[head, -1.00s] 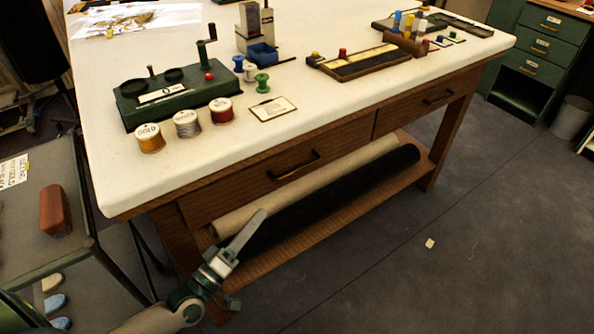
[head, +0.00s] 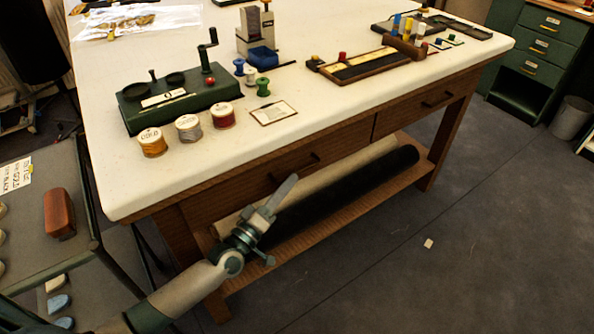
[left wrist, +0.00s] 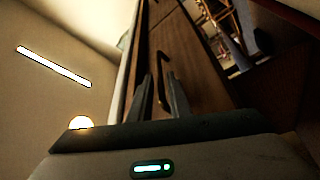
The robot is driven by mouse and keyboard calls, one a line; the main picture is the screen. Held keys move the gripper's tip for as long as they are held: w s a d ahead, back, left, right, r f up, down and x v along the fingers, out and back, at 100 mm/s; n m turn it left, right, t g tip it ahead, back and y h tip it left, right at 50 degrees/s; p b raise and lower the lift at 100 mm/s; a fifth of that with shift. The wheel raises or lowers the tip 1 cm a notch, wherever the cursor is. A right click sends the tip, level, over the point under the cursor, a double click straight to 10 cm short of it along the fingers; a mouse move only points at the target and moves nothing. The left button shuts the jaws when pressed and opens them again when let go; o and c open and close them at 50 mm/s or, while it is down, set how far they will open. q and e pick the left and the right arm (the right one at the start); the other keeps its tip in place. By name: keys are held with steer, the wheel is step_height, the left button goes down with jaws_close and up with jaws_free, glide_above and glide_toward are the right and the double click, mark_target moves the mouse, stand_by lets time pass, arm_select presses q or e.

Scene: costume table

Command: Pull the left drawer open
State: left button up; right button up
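The left drawer (head: 228,196) is a wide brown wooden front under the white table top, and it sits flush with the frame. Its dark bar handle (head: 300,166) is near the drawer's middle. My left gripper (head: 291,182) is in front of the drawer, with its tips just below the handle in the head view. In the left wrist view its two fingers stand apart, and the handle (left wrist: 163,66) shows between and beyond them. I see no clear contact with the handle. My right gripper is out of view.
The right drawer (head: 415,110) is beside the left one, also flush. Fabric rolls (head: 345,190) lie on the shelf (head: 428,170) below. A grey cart (head: 30,195) stands at the left. The floor in front of the table is mostly clear.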

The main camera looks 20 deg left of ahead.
mark_target(297, 173)
arm_select(q)
steer(key=shift+x, duration=2.4)
steer(key=shift+c, duration=0.3)
jaws_close()
